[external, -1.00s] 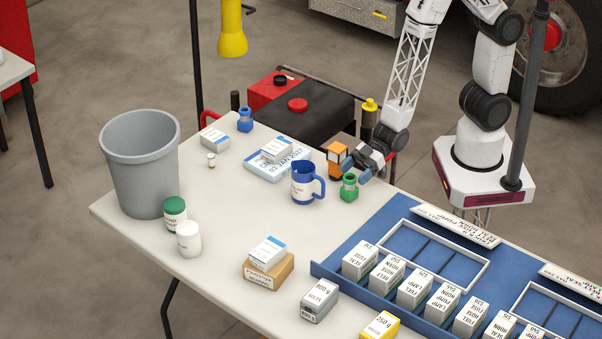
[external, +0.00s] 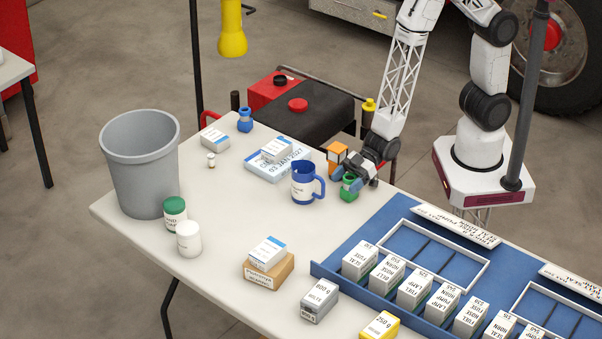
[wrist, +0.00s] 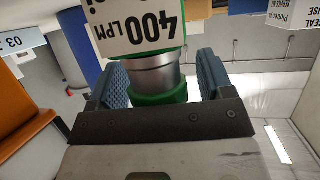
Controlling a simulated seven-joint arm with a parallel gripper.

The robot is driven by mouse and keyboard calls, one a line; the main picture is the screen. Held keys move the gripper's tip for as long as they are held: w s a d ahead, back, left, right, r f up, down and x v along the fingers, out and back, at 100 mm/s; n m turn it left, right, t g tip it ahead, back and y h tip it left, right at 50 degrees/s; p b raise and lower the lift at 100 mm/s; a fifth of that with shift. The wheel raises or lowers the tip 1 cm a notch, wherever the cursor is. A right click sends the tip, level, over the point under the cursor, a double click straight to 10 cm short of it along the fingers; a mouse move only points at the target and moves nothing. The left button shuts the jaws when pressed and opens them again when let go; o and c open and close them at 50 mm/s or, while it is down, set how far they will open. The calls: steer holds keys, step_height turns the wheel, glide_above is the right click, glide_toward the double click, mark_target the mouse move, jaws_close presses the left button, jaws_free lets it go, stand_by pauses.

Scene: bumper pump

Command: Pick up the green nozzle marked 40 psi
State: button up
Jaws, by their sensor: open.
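The green nozzle (external: 349,188) stands near the table's far right edge, just right of the blue mug (external: 306,184). In the wrist view the nozzle (wrist: 158,97) shows a green and silver body and a white label reading 400 LPM upside down; a second line is cut off at the top edge. My gripper (external: 352,170) is low at the nozzle. In the wrist view its blue padded fingers (wrist: 162,78) are open, one on each side of the nozzle, with gaps visible. The nozzle's far end is out of the wrist frame.
An orange object (external: 337,152) stands close behind my gripper. A blue nozzle-like piece (external: 245,120) is at the far left. The blue tray (external: 328,268) with labelled boxes lies in front right.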

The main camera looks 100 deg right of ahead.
steer(key=c, duration=1.1)
steer(key=shift+r, duration=0.15)
steer(key=shift+r, duration=1.05)
steer(key=shift+s+d+r, duration=0.2)
steer(key=shift+s+r, duration=0.2)
steer(key=shift+r, duration=0.25)
steer(key=s+d, duration=0.3)
steer(key=s, duration=0.4)
steer(key=s+d+r, duration=0.1)
steer(key=s+d, duration=0.2)
steer(key=s, duration=0.4)
steer(key=shift+r, duration=0.15)
